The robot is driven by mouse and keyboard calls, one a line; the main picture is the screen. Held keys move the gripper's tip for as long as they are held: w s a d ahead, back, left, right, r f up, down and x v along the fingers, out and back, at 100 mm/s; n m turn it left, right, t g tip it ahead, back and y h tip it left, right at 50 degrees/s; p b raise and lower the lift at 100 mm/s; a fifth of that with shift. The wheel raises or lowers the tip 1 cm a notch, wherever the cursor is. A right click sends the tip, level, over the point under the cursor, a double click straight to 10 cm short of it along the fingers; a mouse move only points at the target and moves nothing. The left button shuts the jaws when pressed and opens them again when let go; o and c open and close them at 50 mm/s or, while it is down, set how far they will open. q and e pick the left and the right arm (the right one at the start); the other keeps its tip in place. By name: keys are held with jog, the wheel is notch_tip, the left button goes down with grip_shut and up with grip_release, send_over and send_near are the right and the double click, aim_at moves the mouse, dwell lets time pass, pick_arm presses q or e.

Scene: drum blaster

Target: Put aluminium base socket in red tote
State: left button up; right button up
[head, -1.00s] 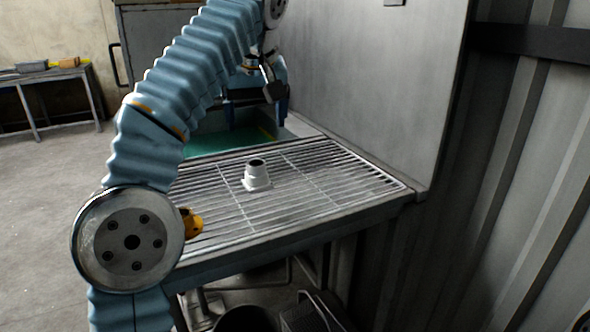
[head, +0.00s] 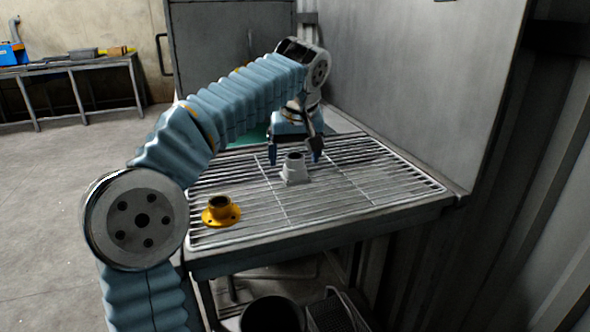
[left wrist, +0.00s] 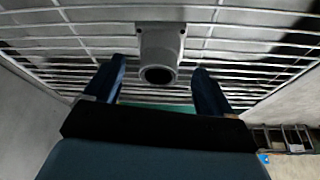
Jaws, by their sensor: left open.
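The aluminium base socket (head: 294,170) is a pale grey tube on a square base, standing upright on the wire rack. My left gripper (head: 294,158) is open just behind it, its blue fingers pointing down on either side. In the left wrist view the socket (left wrist: 160,55) shows between and beyond the two fingers of my left gripper (left wrist: 160,82), with its dark round opening facing the camera. I see no contact between fingers and socket. My right gripper is not in view. I cannot see a red tote.
A yellow flanged socket (head: 221,211) stands on the rack's (head: 370,185) left front part. A tall grey panel (head: 420,90) rises along the rack's right side. A dark bin (head: 272,315) sits below the bench. A side table (head: 75,70) stands far left.

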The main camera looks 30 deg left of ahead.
pick_arm(q)
jog(key=shift+x, duration=1)
jog(key=shift+r, duration=0.1)
jog(key=shift+c, duration=0.5)
jog(key=c, duration=1.3)
jog(key=shift+c, duration=0.2)
jog(key=shift+r, duration=0.1)
